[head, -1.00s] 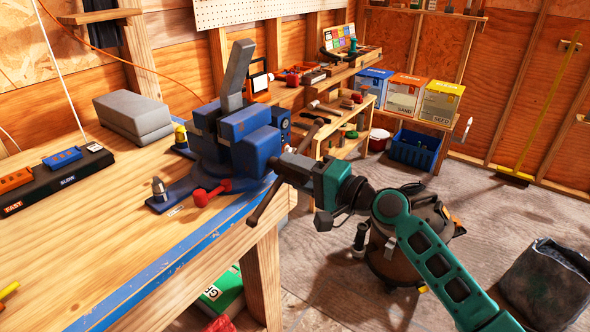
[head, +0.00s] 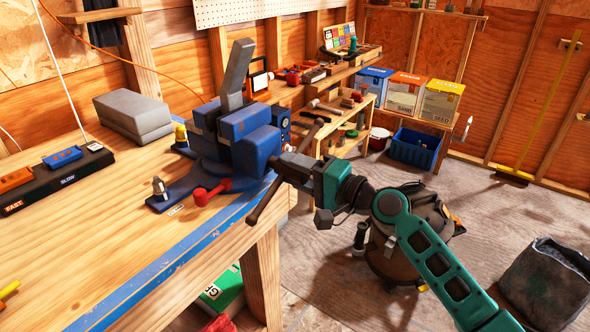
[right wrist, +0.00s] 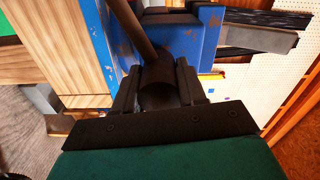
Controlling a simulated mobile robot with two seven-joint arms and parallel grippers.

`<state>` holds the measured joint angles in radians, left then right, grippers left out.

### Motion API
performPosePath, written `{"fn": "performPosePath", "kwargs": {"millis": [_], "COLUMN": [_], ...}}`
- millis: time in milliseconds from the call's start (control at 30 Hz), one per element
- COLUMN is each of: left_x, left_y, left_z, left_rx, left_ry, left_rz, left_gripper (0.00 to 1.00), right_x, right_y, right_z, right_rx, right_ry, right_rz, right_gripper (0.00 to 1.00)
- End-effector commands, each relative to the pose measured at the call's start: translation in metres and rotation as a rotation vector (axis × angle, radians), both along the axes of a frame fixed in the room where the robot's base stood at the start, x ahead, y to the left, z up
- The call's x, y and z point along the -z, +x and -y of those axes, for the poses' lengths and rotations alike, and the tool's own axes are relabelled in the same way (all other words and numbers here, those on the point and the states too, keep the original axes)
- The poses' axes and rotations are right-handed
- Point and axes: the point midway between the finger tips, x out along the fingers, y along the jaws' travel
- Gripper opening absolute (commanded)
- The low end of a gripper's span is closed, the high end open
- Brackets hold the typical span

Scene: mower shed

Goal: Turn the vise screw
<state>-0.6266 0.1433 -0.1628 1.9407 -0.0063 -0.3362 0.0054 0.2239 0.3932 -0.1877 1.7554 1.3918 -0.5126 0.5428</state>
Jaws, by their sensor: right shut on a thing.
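The blue bench vise (head: 245,135) stands on the near corner of the wooden workbench, with a grey flat bar (head: 237,72) held upright but tilted in its jaws. Its dark screw sticks out to the right, with a long slanting handle bar (head: 264,203) through it. My right gripper (head: 290,166) is shut on the screw's round head. In the right wrist view the fingers lie on both sides of the dark screw head (right wrist: 159,85), and the handle bar (right wrist: 130,28) runs up to the left from it. My left gripper is out of view.
The workbench (head: 110,220) has a blue front edge. A grey block (head: 133,115) and a black strip with an orange and a blue piece (head: 55,180) lie on it. A brown canister (head: 385,245) and a dark bin (head: 546,285) stand on the floor. Floor between them is clear.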

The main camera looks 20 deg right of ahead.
Motion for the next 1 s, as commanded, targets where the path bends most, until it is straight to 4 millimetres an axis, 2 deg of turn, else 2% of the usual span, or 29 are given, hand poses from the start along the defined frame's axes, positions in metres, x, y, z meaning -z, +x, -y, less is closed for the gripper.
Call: {"fn": "performPosePath", "kwargs": {"millis": [33, 733, 767, 1000], "left_x": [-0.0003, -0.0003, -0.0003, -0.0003], "left_y": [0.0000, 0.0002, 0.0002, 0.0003], "left_z": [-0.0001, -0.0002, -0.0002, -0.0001], "left_rx": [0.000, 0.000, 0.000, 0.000], "left_ry": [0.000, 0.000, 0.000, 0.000], "left_rz": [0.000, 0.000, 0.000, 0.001], "left_gripper": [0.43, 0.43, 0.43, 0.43], "right_x": [-0.0035, -0.0034, -0.0034, -0.0021], "right_y": [0.0023, 0.0023, 0.0023, 0.0014], "right_z": [0.0049, 0.0050, 0.0050, 0.0030], "right_rx": [0.013, 0.013, 0.013, 0.007], "right_ry": [0.002, 0.002, 0.001, 0.001], "right_rz": [0.007, 0.007, 0.008, 0.005], "right_gripper": [0.10, 0.10, 0.41, 0.64]}}
